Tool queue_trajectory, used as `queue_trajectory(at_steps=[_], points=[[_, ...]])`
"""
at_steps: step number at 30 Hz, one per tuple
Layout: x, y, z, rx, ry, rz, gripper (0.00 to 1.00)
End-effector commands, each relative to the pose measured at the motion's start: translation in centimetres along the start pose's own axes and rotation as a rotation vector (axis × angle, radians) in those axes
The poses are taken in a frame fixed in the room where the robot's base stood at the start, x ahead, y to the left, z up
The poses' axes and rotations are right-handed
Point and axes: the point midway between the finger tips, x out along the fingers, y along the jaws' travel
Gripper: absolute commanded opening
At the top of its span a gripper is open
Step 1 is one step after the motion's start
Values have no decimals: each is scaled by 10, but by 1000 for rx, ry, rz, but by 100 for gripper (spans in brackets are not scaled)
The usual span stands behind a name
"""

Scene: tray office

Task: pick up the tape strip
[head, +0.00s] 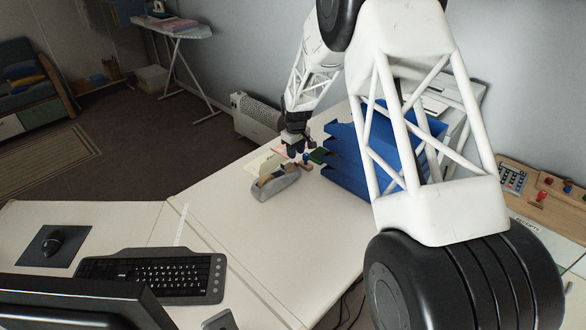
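A grey tape dispenser (276,183) with a tan roll stands on the white desk, near its back edge. I cannot make out a separate tape strip for sure. A thin pale strip (181,225) lies flat on the desk above the keyboard; I cannot tell whether it is tape or a ruler. My gripper (298,153) points down, behind the dispenser and left of the blue tray, over some small items. The gap between its fingers is too small and dark to read, and I cannot tell whether it touches anything.
A blue stacked tray (358,165) stands right of my gripper. Small red, blue and green items (307,160) and pale papers (262,162) lie by the dispenser. A keyboard (152,277), mouse (54,243) and monitor (75,305) occupy the front left. The desk's middle is clear.

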Motion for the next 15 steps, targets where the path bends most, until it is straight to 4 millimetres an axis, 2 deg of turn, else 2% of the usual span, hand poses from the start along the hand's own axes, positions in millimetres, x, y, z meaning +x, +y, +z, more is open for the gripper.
queue_trajectory(at_steps=[8, 15], points=[[3, 0, 0, 0, -1, -1, 34], [25, 2, 0, 0, -2, -1, 34]])
